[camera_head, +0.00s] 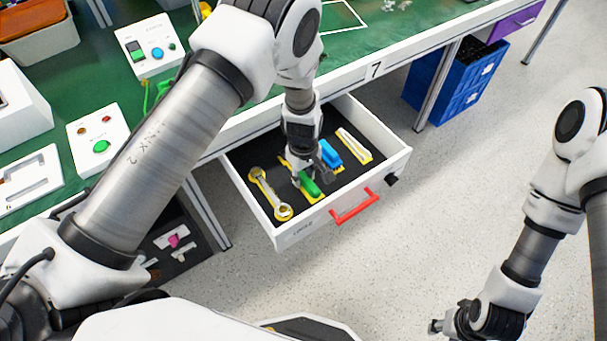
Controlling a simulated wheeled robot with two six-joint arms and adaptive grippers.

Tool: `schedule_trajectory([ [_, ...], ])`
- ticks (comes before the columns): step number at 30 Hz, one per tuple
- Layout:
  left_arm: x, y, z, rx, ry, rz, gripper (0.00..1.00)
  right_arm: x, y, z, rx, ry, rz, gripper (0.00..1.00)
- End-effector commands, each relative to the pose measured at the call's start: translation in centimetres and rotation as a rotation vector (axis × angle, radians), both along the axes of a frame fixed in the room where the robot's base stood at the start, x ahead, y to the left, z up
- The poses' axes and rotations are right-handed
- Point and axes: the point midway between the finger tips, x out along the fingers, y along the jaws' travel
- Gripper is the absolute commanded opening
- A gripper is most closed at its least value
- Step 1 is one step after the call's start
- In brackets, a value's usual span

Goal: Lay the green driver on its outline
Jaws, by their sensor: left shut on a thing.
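The open white drawer (268,222) has a dark lining. The green driver (309,186) is in it, with its handle towards the drawer front. My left gripper (303,172) reaches down into the drawer and is shut on the driver, hiding much of it. Yellow marking (313,198) shows beside and around the driver, seemingly its outline. I cannot tell whether the driver touches the drawer floor. My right gripper (442,326) is at the lower right, well away from the drawer, and its fingers are too small to read.
A wrench (268,192) lies on yellow marking left of the driver. A blue tool (331,153) and a pale tool (354,147) lie to the right. The drawer has a red handle (354,207). Blue crates (455,84) stand under the green workbench. Floor right of the drawer is clear.

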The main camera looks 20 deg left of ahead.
Motion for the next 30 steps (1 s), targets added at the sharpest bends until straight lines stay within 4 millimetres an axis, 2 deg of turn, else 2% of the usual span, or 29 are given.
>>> schedule_trajectory([
  [9,0.1,0.0,-0.4,0.000,-0.001,-0.001,0.00,0.0,0.0,-0.3,0.000,0.000,0.000,0.40],
  [10,0.1,0.0,-0.4,0.000,-0.001,-0.001,0.36,0.0,0.0,-0.3,0.000,0.000,0.000,0.40],
  [12,0.1,0.0,-0.3,0.000,-0.001,-0.001,0.58,0.0,0.0,-0.2,0.000,0.000,0.000,0.40],
  [22,0.1,0.0,0.1,0.000,-0.002,-0.001,0.58,0.0,0.0,0.1,0.000,0.000,0.000,0.40],
  [26,0.2,0.0,1.8,0.001,-0.006,-0.001,0.58,0.0,0.0,0.2,0.000,0.000,0.000,0.40],
  [30,0.2,0.0,5.3,0.001,-0.007,-0.001,0.58,0.0,0.0,0.4,0.000,0.000,0.000,0.40],
])
